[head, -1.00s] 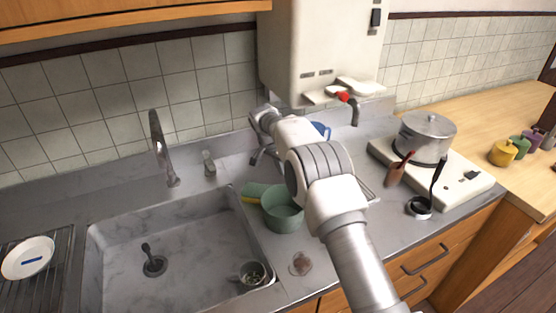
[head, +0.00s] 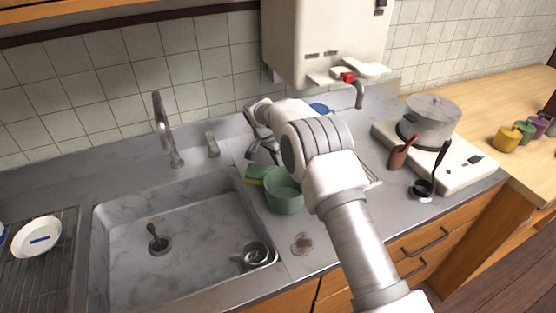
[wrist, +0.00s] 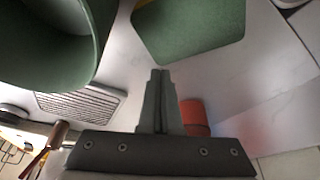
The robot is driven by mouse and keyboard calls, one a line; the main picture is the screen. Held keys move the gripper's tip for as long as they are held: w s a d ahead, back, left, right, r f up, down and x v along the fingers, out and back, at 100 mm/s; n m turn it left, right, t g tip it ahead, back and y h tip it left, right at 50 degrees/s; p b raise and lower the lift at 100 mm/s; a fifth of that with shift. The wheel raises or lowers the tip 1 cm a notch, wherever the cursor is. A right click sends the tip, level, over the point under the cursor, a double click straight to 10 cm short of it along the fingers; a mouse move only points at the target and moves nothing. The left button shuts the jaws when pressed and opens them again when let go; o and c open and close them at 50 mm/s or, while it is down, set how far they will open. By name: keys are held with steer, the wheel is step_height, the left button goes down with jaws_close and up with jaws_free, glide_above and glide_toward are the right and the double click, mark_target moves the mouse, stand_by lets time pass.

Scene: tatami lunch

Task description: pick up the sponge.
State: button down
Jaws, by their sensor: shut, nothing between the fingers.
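The sponge, green on its broad face with a yellow edge, lies on the counter beside the sink, just left of a green pot; in the head view the sponge (head: 256,172) is partly hidden by the pot (head: 284,192). In the wrist view the sponge (wrist: 190,32) is at the top, beyond the fingertips, and the pot (wrist: 45,45) fills the upper left. My gripper (wrist: 160,72) is shut and empty, its tips apart from the sponge in that view. In the head view my gripper (head: 262,152) is just behind the sponge, partly hidden by my wrist.
The sink (head: 180,225) with a small cup (head: 256,253) lies left. A faucet (head: 165,130) stands behind it. A stove (head: 455,170) with a steel pot (head: 432,118) is at right. An orange-red cylinder (wrist: 194,116) shows near my fingers in the wrist view.

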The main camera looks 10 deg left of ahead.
mark_target(267, 173)
steer(key=s+a+b, duration=0.1)
steer(key=s+b, duration=0.1)
steer(key=s, duration=0.1)
steer(key=s+a, duration=0.1)
steer(key=shift+s+a+f+b, duration=0.1)
steer(key=shift+s+a+b, duration=0.2)
steer(key=shift+s+b, duration=0.1)
steer(key=shift+s, duration=0.2)
